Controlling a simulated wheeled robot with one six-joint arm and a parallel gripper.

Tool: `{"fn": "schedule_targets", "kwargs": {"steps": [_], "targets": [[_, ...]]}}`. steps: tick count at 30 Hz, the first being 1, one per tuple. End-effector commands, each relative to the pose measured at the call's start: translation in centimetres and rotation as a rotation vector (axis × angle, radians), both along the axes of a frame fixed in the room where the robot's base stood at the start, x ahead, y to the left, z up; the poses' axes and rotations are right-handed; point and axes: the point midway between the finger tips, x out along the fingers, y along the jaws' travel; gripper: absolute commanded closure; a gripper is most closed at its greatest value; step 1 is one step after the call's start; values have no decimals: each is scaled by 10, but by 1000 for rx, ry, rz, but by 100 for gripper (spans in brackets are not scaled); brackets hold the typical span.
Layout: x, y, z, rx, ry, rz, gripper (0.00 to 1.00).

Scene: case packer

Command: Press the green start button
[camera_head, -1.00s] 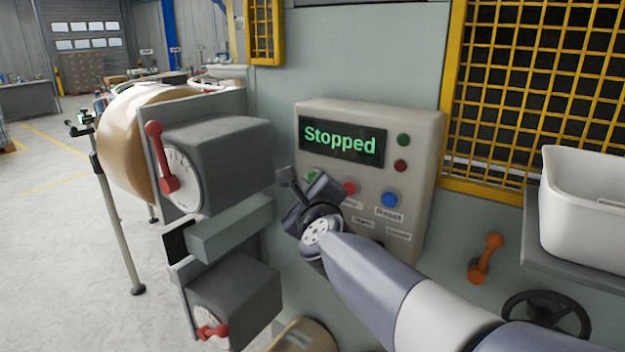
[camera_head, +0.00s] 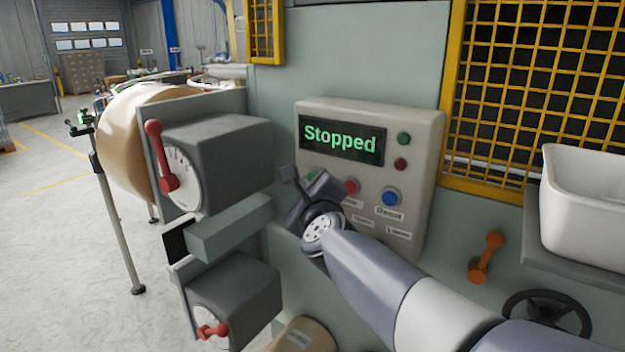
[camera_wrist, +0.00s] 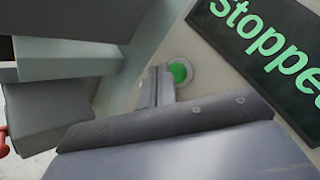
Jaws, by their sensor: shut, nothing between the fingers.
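The green start button (camera_wrist: 179,72) shows in the wrist view as a bright green disc in a pale ring, just beyond my fingertips. In the head view only a sliver of the green button (camera_head: 311,174) shows, left of the red button, mostly hidden by my gripper. My gripper (camera_wrist: 160,88) is shut and empty in front of the panel. Its tips overlap the button's lower left edge in the wrist view; I cannot tell whether they touch it. In the head view my gripper (camera_head: 291,178) is at the panel's lower left. The display (camera_head: 342,139) reads "Stopped".
The control panel (camera_head: 425,135) also carries a red button (camera_head: 351,187), a blue button (camera_head: 390,197) and two small lamps. Grey boxes with red levers (camera_head: 225,155) stand close on the left. A white bin (camera_head: 585,215) sits on a shelf at the right.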

Motion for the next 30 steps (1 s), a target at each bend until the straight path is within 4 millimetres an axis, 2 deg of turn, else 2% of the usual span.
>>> {"fn": "schedule_targets", "kwargs": {"steps": [30], "targets": [[9, -7, 0, 0, -1, -1, 100]]}}
